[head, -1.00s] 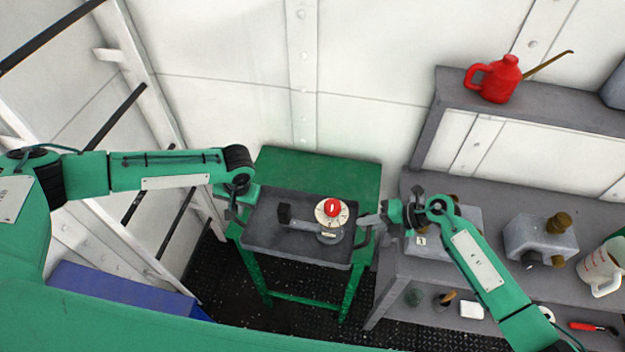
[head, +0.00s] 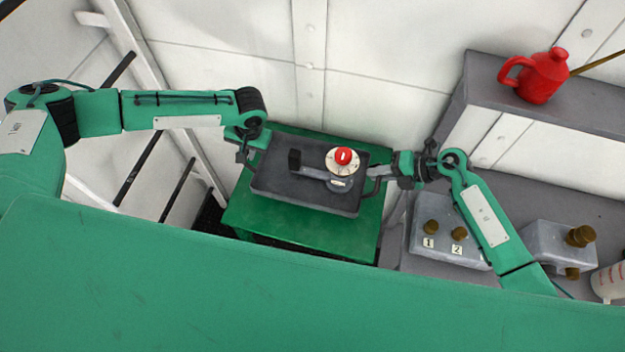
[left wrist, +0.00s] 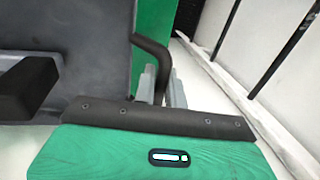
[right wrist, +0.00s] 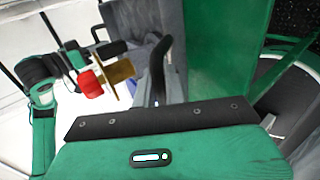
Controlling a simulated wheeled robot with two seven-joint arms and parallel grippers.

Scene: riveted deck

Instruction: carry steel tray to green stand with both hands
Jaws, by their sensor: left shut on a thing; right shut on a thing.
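The dark grey steel tray (head: 290,193) is over the green stand (head: 300,228) in the head view; I cannot tell whether it touches the top. On the tray lies a grey tool-like item with a black end and a round dial with a red centre (head: 342,157). My left gripper (head: 245,150) is shut on the handle at the tray's left end, which the left wrist view shows (left wrist: 152,55). My right gripper (head: 382,172) is shut on the right-end handle, seen in the right wrist view (right wrist: 160,60).
A grey bench (head: 590,215) with valve blocks (head: 445,235) stands to the right, close to my right arm. A red oil can (head: 540,75) is on the raised shelf. A white wall is behind the stand, and a ladder-like rail (head: 178,185) is at left.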

